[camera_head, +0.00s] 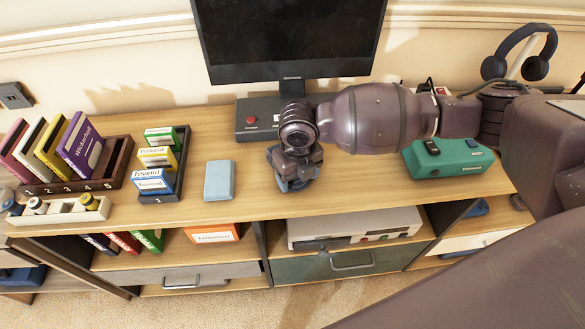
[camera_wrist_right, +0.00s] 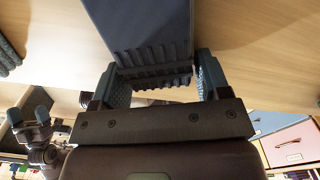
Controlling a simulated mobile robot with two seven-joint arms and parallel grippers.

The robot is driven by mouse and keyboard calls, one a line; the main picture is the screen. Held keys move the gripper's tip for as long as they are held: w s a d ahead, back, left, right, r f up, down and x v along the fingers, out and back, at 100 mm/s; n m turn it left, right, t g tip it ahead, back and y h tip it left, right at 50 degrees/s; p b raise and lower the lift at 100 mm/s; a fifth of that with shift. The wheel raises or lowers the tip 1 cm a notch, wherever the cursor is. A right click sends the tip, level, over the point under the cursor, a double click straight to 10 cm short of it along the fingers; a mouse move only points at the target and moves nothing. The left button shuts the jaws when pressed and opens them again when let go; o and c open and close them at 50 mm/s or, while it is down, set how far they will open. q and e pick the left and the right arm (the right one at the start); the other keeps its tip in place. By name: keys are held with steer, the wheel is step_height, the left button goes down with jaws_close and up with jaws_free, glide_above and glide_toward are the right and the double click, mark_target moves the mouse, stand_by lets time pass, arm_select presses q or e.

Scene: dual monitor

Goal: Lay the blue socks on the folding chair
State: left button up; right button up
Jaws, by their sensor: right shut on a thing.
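My right gripper (camera_head: 292,182) is low over the desk, in front of the monitor. In the right wrist view my right gripper (camera_wrist_right: 155,82) is shut on the blue socks (camera_wrist_right: 150,35), a flat dark grey-blue piece with a ribbed end between the fingers. In the head view the wrist hides most of the socks, and I cannot tell whether they touch the desk top. What looks like my left gripper (camera_wrist_right: 32,122) hangs at the lower left of the right wrist view, fingers apart and empty. The folding chair is not in view.
The wooden desk (camera_head: 345,205) bears a monitor (camera_head: 290,40), a book rack (camera_head: 118,165), a small box rack (camera_head: 172,188), a light blue flat block (camera_head: 219,180), a teal device (camera_head: 447,158) and headphones (camera_head: 520,50). Drawers and shelves (camera_head: 200,275) lie below.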

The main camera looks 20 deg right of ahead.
step_height(320, 180, up, 7)
steer(key=shift+w+f+p, duration=0.1)
steer(key=shift+p, duration=0.7)
step_height(320, 180, up, 13)
steer(key=m+p, duration=0.3)
steer(key=m, duration=0.8)
arm_select(q)
steer(key=shift+t, duration=0.3)
steer(key=shift+a+r+p, duration=0.15)
steer(key=shift+r+p, duration=0.5)
steer(key=shift+r, duration=1.75)
arm_select(e)
steer(key=s+d+f+m, duration=0.1)
steer(key=s+m, duration=0.2)
steer(key=m, duration=1)
steer(key=s+d+m, duration=0.2)
steer(key=s+m, duration=0.1)
steer(key=m, duration=1)
steer(key=shift+s+d+f, duration=0.15)
steer(key=shift+f, duration=0.25)
